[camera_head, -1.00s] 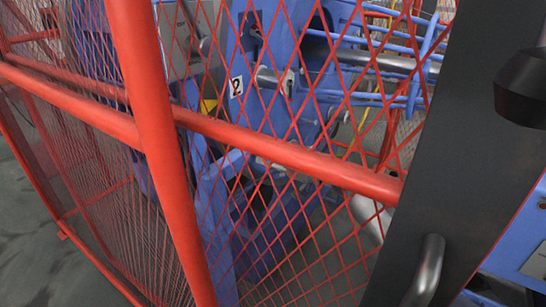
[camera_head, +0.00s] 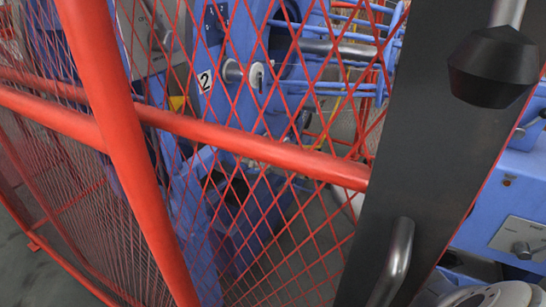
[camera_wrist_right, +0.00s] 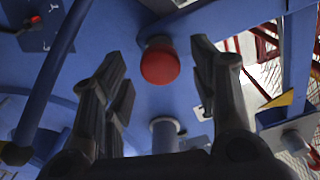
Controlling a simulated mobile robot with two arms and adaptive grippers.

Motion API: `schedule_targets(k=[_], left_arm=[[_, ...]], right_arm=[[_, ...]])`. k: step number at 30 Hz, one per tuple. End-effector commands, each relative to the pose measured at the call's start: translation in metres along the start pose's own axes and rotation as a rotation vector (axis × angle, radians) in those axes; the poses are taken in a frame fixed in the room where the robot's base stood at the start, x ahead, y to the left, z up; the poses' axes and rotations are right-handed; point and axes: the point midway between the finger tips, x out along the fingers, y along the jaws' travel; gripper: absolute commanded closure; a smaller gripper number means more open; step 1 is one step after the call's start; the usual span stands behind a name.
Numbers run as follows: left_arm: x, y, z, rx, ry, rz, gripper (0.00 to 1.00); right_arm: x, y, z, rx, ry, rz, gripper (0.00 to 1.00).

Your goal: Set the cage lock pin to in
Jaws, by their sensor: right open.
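In the right wrist view a round red knob (camera_wrist_right: 160,62) sits on a blue machine surface, and a short metal cylinder (camera_wrist_right: 165,132) stands below it. I cannot tell for sure whether the red knob belongs to the cage lock pin. My right gripper (camera_wrist_right: 162,85) is open and empty, with its dark fingers on either side of the red knob in the picture and a visible gap to each. How far the knob is in depth is unclear. Neither gripper shows in the head view, and my left gripper is in no view.
A red mesh guard (camera_head: 240,150) and a dark post (camera_head: 430,190) with a metal handle (camera_head: 393,265) stand in front of the blue machine (camera_head: 215,100). A black knob (camera_head: 493,67) hangs close at upper right. A blue bar (camera_wrist_right: 52,75) crosses the wrist view at left.

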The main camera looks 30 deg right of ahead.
Motion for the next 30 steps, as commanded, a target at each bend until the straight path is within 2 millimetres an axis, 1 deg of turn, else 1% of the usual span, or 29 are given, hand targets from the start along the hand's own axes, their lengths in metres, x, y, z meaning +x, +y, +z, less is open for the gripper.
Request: schedule_targets(k=[1,6,9,13,19,30], left_arm=[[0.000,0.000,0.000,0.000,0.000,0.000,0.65],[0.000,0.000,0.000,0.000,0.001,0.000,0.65],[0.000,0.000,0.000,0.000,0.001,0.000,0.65],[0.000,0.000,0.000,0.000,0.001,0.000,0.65],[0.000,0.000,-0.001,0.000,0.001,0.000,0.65],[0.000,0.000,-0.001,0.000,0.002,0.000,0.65]], right_arm=[[-0.011,0.000,0.002,0.001,-0.003,0.001,0.46],[-0.044,0.000,0.002,0.002,-0.003,0.001,0.46],[-0.060,0.000,0.001,0.001,-0.002,0.000,0.46],[-0.076,0.000,0.001,0.002,-0.001,-0.001,0.46],[-0.087,0.000,0.000,0.000,0.001,-0.001,0.46],[-0.088,0.000,0.000,0.000,0.000,-0.001,0.46]])
